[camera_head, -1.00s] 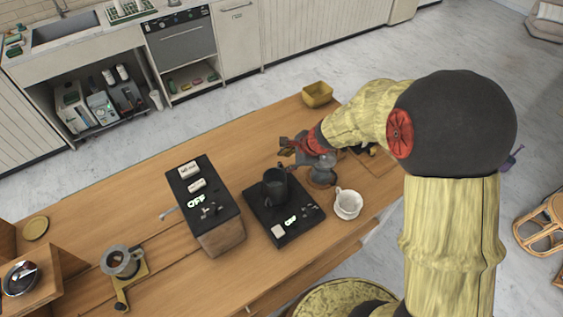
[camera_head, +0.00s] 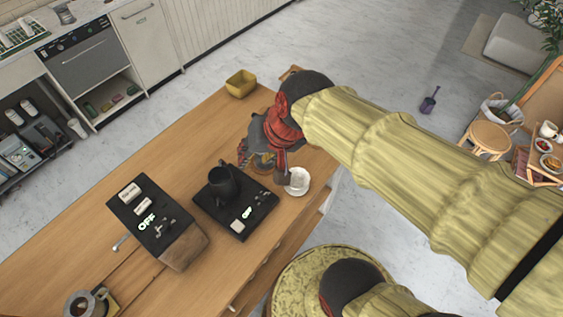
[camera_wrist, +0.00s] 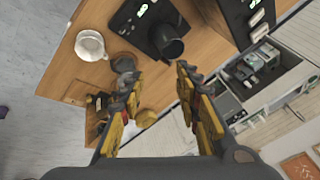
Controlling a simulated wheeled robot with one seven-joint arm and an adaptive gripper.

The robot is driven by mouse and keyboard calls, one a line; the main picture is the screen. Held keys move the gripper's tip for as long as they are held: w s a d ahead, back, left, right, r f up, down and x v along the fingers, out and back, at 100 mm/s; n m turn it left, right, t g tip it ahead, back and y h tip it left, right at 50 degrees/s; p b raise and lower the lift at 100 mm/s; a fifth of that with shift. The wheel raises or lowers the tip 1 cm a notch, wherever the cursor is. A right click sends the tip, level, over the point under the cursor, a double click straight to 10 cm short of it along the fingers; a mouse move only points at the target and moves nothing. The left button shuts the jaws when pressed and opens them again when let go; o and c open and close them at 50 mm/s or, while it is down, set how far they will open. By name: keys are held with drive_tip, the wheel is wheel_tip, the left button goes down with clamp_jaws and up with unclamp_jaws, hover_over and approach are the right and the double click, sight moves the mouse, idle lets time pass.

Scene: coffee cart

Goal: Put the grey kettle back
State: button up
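The grey kettle (camera_head: 224,184) is dark and stands upright on a flat black base (camera_head: 250,212) with a small lit display. It also shows in the wrist view (camera_wrist: 168,42), ahead of my gripper and slightly to the right. My gripper (camera_wrist: 152,72) is open, its two fingers spread with nothing held between them. In the head view my gripper (camera_head: 263,165) is to the right of the kettle, apart from it, and partly hides what lies behind. A round grey, glass-like item (camera_wrist: 122,60) is close to the left fingertip; whether they touch is unclear.
A white cup (camera_head: 297,181) stands right of the base, close to my gripper. A black box marked OFF (camera_head: 150,215) stands to the left. A yellow bowl (camera_head: 241,83) is at the table's far edge. Bare wood (camera_head: 180,150) lies behind the kettle.

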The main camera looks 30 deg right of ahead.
drive_tip(key=s+d+r+n+h, duration=0.1)
drive_tip(key=s+d+r+n, duration=0.1)
drive_tip(key=s, duration=0.4)
drive_tip(key=shift+s+d+r+n+t+h, duration=0.15)
drive_tip(key=shift+s+d+n+t+h, duration=0.2)
drive_tip(key=shift+d+n, duration=0.5)
drive_tip(key=shift+w+a, duration=0.1)
drive_tip(key=shift+a, duration=0.05)
wheel_tip(320, 180, down, 9)
drive_tip(key=b, duration=0.8)
drive_tip(key=shift+r, duration=0.2)
